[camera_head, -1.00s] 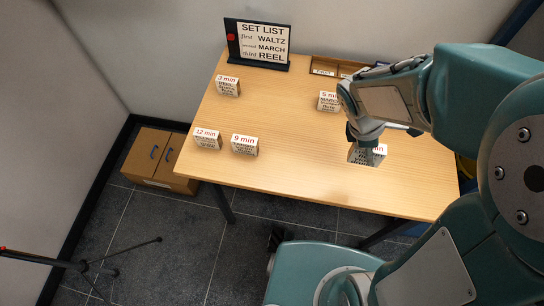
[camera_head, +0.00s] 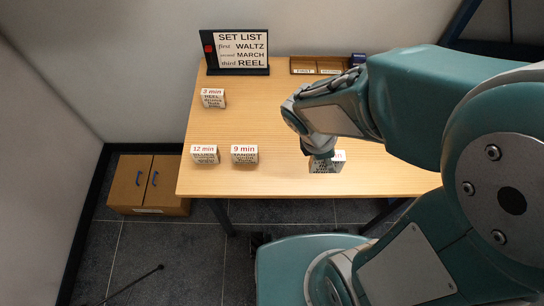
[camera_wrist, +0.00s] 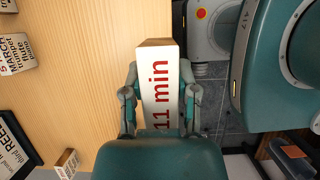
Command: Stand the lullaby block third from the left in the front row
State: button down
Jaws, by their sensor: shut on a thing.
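My gripper (camera_head: 322,150) is shut on a white block with red "11 min" print (camera_wrist: 160,75), its fingers on either side. In the head view this block (camera_head: 328,166) is at the front of the table, right of the others; its name is not readable, and I cannot tell whether it touches the table. The front row has a "12 min" block (camera_head: 205,155) at left and a "9 min" block (camera_head: 244,154) close beside it. A gap separates the "9 min" block from the held one.
A "3 min" reel block (camera_head: 212,98) stands farther back. The set list sign (camera_head: 238,52) and a wooden tray (camera_head: 303,68) are at the back edge. A march block (camera_wrist: 15,53) shows in the wrist view; my arm hides it in the head view. A cabinet (camera_head: 150,185) stands at left.

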jog(key=w+a+f, duration=0.8)
jog(key=shift+w+f, duration=0.6)
jog(key=shift+f, duration=0.25)
notch_tip(320, 180, down, 2)
jog(key=shift+f, duration=0.2)
jog(key=shift+a+f, duration=0.2)
jog(key=shift+f, duration=0.1)
jog(key=shift+a, duration=0.2)
jog(key=shift+d+f, duration=0.1)
jog(key=shift+c, duration=1.9)
grip_release()
jog(key=shift+d, duration=0.15)
